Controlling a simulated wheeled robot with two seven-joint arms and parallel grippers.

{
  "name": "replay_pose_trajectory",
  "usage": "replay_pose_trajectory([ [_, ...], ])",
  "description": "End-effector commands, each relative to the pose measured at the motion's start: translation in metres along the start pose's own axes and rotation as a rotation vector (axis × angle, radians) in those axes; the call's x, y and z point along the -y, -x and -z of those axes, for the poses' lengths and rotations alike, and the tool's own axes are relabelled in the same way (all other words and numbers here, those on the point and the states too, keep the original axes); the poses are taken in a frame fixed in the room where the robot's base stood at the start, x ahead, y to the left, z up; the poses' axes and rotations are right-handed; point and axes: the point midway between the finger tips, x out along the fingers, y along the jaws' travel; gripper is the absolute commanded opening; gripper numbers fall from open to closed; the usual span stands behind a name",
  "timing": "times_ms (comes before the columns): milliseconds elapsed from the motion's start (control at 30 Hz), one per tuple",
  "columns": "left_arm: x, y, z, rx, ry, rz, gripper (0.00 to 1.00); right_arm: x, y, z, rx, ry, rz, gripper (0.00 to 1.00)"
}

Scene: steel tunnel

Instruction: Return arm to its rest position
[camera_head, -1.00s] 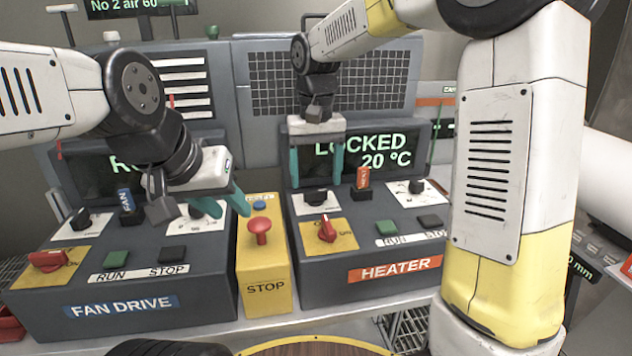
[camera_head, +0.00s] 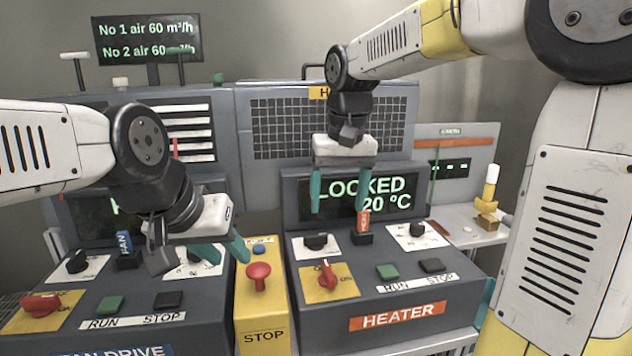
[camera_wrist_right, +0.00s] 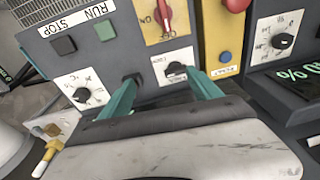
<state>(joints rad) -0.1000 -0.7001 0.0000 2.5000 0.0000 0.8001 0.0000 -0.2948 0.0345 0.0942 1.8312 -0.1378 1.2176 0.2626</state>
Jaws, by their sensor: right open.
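My right gripper (camera_head: 339,190) hangs over the back of the heater console (camera_head: 455,318), in front of its screen reading LOCKED and 20 °C. Its teal fingers are spread, with nothing between them. In the right wrist view the open fingers (camera_wrist_right: 165,85) point toward the console, near a black knob (camera_wrist_right: 176,72). My left gripper (camera_head: 222,252) is over the fan drive console (camera_head: 185,337), left of the red stop button (camera_head: 259,273). Its teal fingers show a gap and hold nothing visible. Part of the fan console is hidden behind it.
The yellow STOP box (camera_head: 262,322) stands between the consoles. A red switch (camera_head: 328,278), a green button (camera_head: 387,271) and an orange-tagged key (camera_head: 363,222) are on the heater console. A yellow-and-white item (camera_head: 489,195) stands on the shelf at right.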

Motion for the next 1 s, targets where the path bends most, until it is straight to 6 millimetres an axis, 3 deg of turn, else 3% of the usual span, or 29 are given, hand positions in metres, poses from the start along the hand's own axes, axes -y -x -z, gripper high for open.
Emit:
replay_pose_trajectory([
  [100,0.0,0.0,0.0,0.0,0.0,0.0,0.36,-0.022,0.011,-0.031,-0.081,-0.019,0.025,0.73],
  [300,0.0,0.0,0.0,0.0,0.0,0.0,0.36,-0.049,0.016,-0.08,-0.213,-0.046,0.058,0.73],
  [600,0.0,0.0,0.0,0.0,0.0,0.0,0.36,-0.071,0.003,-0.143,-0.393,-0.087,0.082,0.73],
  [800,0.0,0.0,0.0,0.0,0.0,0.0,0.36,-0.075,-0.005,-0.159,-0.447,-0.097,0.084,0.73],
  [1000,0.0,0.0,0.0,0.0,0.0,0.0,0.36,-0.075,-0.005,-0.16,-0.451,-0.097,0.085,0.73],
])
